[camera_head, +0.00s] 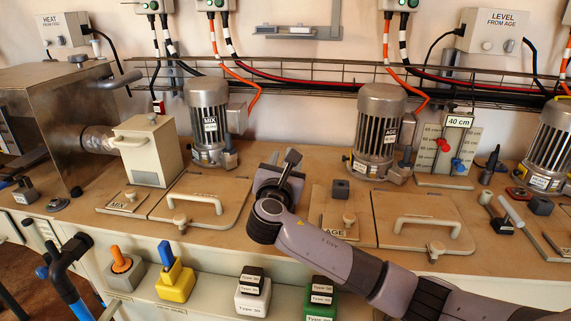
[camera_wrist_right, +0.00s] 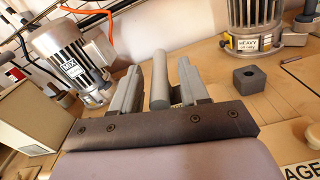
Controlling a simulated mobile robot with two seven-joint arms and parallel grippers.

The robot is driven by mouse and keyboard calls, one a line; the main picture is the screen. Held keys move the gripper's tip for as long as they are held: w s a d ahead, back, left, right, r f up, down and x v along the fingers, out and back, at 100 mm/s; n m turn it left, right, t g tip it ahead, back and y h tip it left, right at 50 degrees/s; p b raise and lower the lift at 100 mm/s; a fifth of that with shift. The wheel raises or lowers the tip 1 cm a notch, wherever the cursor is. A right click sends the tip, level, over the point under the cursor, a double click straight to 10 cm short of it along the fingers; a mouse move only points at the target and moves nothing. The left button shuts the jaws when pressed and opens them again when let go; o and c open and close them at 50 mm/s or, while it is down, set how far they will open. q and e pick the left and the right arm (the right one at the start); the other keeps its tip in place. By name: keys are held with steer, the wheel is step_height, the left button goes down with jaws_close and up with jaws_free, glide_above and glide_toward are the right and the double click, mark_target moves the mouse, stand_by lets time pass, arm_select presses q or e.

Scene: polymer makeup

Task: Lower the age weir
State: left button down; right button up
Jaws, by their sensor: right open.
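The white AGE label (camera_head: 335,231) lies on the wooden bench top, beside a small plate with a pale knob (camera_head: 349,217); the label also shows at the right edge of the wrist view (camera_wrist_right: 303,136). My right gripper (camera_head: 284,163) is over the bench left of that label, between two hatch lids. In the right wrist view its fingers (camera_wrist_right: 160,88) stand apart. A grey cylindrical handle (camera_wrist_right: 160,80) is between them, with a gap visible on the left; contact on the right is unclear. What the handle joins to is hidden by the gripper. My left gripper is out of view.
A dark block with a hole (camera_head: 341,188) sits right of the gripper. The MIX motor (camera_head: 208,115) and AGE motor (camera_head: 378,125) stand behind. Hatch lids with handles lie left (camera_head: 175,215) and right (camera_head: 395,237). A 40 cm gauge (camera_head: 447,150) stands at back right.

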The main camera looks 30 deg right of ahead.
jaws_close()
step_height(320, 180, down, 9)
steer(key=b, duration=0.3)
steer(key=shift+f, duration=0.4)
steer(key=shift+c, duration=0.2)
jaws_free()
steer(key=shift+o, duration=0.2)
steer(key=shift+s+r, duration=0.1)
steer(key=shift+r, duration=0.1)
